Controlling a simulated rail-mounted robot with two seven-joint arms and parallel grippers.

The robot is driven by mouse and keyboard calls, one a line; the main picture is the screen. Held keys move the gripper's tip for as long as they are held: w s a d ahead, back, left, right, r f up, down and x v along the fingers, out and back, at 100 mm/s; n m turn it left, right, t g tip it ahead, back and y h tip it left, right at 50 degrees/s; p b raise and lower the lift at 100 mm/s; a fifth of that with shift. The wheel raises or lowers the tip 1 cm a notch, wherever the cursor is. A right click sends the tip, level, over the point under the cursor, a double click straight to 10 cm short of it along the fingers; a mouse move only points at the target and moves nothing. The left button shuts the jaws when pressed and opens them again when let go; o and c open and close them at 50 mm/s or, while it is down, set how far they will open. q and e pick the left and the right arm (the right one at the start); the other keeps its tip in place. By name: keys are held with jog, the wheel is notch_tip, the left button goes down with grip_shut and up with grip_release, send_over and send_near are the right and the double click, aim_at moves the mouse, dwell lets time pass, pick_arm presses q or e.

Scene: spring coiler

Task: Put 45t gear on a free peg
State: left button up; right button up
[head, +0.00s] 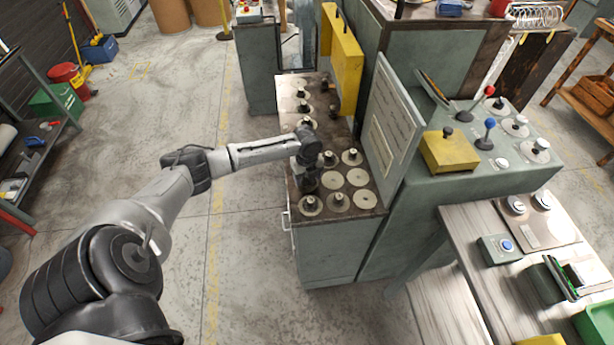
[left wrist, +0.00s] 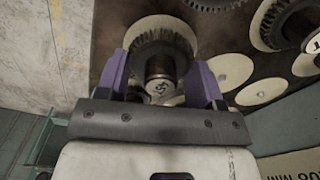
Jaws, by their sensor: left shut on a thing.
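My left gripper (head: 306,182) is over the left side of the gear bench top. In the left wrist view, its two purple fingers (left wrist: 163,85) are shut on a dark toothed gear (left wrist: 165,50) with a metal hub. The hub's number label (left wrist: 160,88) is turned and hard to read, perhaps 45. A cream disc shows behind the gear; I cannot tell whether the gear touches it. Bare cream discs (head: 333,180) (head: 364,199) lie right of the gripper. Other gears stand on discs in front (head: 338,201) and behind (head: 351,157). My right gripper is not seen.
An upright panel (head: 393,125) borders the bench on the right. A yellow guard (head: 342,60) rises over the back part, where several more gears stand. The control desk (head: 475,150) stands right of the panel. Open floor (head: 245,255) lies to the left.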

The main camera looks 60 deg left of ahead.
pick_arm(q)
jog(key=shift+f, duration=0.5)
dwell(0.4)
jog(key=o, duration=1.2)
jog(key=shift+f, duration=0.1)
notch_tip(320, 180, up, 27)
jog(key=p, duration=1.8)
